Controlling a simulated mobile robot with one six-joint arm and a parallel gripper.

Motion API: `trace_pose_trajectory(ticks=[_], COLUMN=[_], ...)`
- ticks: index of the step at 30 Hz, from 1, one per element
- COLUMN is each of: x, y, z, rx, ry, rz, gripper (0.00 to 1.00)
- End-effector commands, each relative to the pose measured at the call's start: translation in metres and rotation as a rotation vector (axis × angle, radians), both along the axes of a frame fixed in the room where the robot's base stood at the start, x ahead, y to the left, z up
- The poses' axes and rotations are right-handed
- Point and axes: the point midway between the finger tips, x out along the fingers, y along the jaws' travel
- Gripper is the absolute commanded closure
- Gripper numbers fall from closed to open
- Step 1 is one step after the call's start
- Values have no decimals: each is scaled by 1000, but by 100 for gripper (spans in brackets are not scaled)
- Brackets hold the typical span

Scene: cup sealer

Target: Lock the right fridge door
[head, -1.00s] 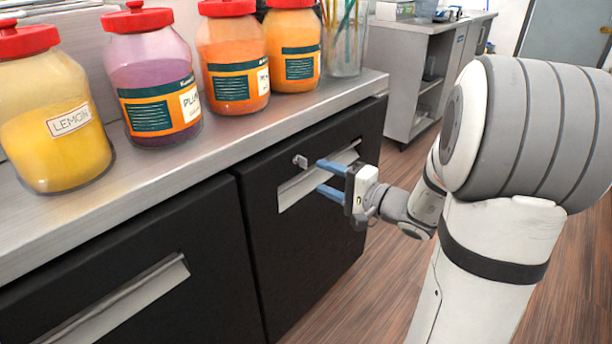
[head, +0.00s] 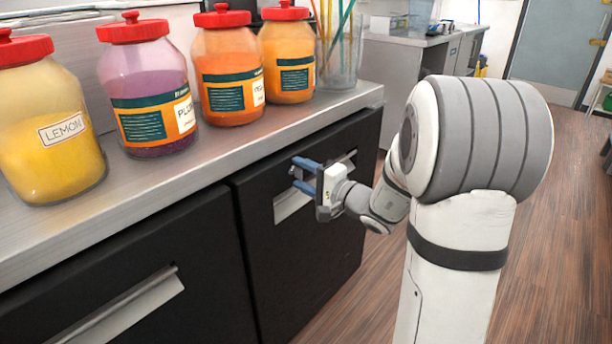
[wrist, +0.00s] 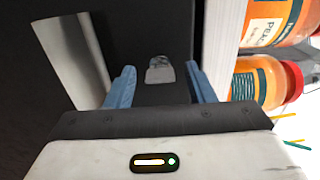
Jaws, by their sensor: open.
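The right fridge door (head: 300,265) is black and looks shut, with a long pale recessed handle (head: 288,206). My gripper (head: 297,172) is open, its blue fingers pointing at the door just above the handle. In the wrist view, the small grey lock key (wrist: 160,71) sticks out from the door between the two open fingers, with gaps on both sides. The handle also shows there on the left (wrist: 76,55). In the head view, my fingers hide the key.
A steel counter (head: 225,150) runs above the doors. Several red-lidded jars stand on it, including a lemon jar (head: 50,130), with a glass of straws (head: 340,60) at the far end. The left fridge door (head: 130,260) is shut. Open floor (head: 540,240) lies to the right.

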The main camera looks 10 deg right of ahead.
Motion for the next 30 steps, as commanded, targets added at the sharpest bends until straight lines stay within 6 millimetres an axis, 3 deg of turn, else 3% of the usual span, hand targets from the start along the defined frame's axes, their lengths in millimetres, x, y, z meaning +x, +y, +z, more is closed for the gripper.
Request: trace_pose_trajectory(ticks=[16,17,30], x=[0,0,0], y=[-1,-10,-2], z=[0,0,0], rx=[0,0,91], ry=[0,0,66], rz=[-1,-6,-4], gripper=[94,96,96])
